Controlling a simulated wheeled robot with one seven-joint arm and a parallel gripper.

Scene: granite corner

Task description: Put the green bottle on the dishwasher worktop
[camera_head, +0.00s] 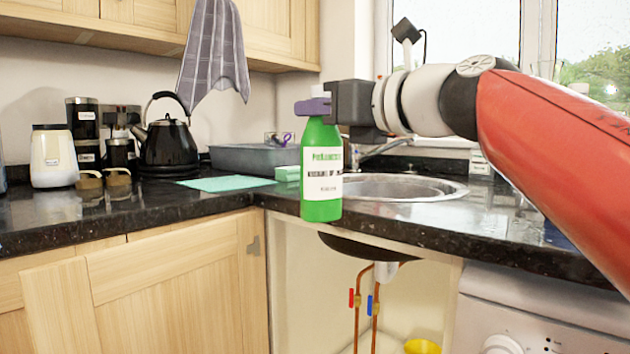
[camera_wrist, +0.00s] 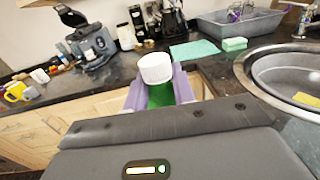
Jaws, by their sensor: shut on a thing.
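The green bottle (camera_head: 321,165) with a white label is upright in my gripper (camera_head: 314,106), in front of the counter corner in the head view. My gripper's purple fingers are shut around the bottle's upper part. In the wrist view, its white cap (camera_wrist: 154,68) shows between the fingers of my gripper (camera_wrist: 158,90). A white appliance (camera_head: 530,320) with a knob, perhaps the dishwasher, stands at the lower right under the black worktop (camera_head: 500,225). My arm covers part of the worktop's right side.
A round steel sink (camera_head: 400,188) is set in the worktop behind the bottle. A black kettle (camera_head: 168,145), a cream jar (camera_head: 53,157), a grey tub (camera_head: 250,156) and a green cloth (camera_head: 226,184) are on the left counter. Pipes show in the open space under the sink.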

